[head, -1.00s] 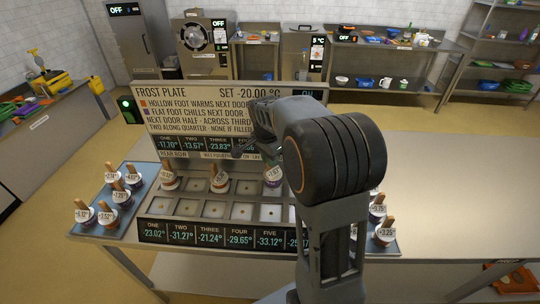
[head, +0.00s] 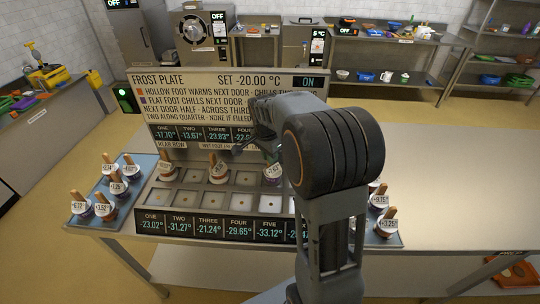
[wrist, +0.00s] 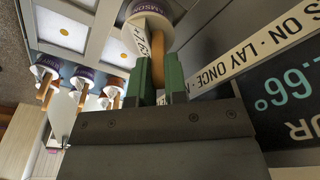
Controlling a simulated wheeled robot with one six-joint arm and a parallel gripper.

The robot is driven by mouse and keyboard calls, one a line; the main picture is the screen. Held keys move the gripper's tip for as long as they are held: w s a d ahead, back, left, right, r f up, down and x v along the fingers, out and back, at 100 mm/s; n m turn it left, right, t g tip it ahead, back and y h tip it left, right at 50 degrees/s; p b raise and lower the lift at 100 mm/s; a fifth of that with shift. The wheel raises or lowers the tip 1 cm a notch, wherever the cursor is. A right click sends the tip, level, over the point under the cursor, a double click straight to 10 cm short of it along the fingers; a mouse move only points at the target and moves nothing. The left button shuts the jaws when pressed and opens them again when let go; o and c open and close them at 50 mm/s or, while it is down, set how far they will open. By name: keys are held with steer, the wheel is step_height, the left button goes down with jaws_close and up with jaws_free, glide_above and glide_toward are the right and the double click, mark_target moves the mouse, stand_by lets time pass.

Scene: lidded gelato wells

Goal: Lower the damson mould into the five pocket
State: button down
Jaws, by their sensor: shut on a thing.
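The damson mould (wrist: 150,22) is a small white-topped cup with a purple DAMSON band, a number tag and a wooden stick. My gripper (wrist: 160,82), with green fingers, is shut on its stick. In the head view the mould (head: 272,173) is at the rear-row five position, fourth and fifth columns partly shaded by my arm. Its base looks about level with its neighbours; I cannot tell whether it touches the pocket floor. The frost plate (head: 150,220) has two rows of square pockets. My gripper is mostly hidden behind my arm there.
Other moulds stand in the rear row at one (head: 165,170) and three (head: 218,168). Loaded blue trays flank the plate at left (head: 128,212) and right (head: 393,239). The upright sign (head: 220,82) stands close behind the rear row. The bench (head: 455,190) is clear at right.

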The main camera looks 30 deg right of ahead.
steer(key=shift+f, duration=0.25)
steer(key=c, duration=1.1)
jaws_free()
steer(key=shift+r, duration=0.1)
steer(key=shift+r+p, duration=2.6)
steer(key=shift+r, duration=1.1)
steer(key=r, duration=0.4)
steer(key=a+r+b, duration=0.1)
steer(key=r, duration=0.8)
steer(key=shift+s+a+r, duration=0.25)
steer(key=shift+a+r, duration=0.05)
steer(key=shift+r, duration=0.05)
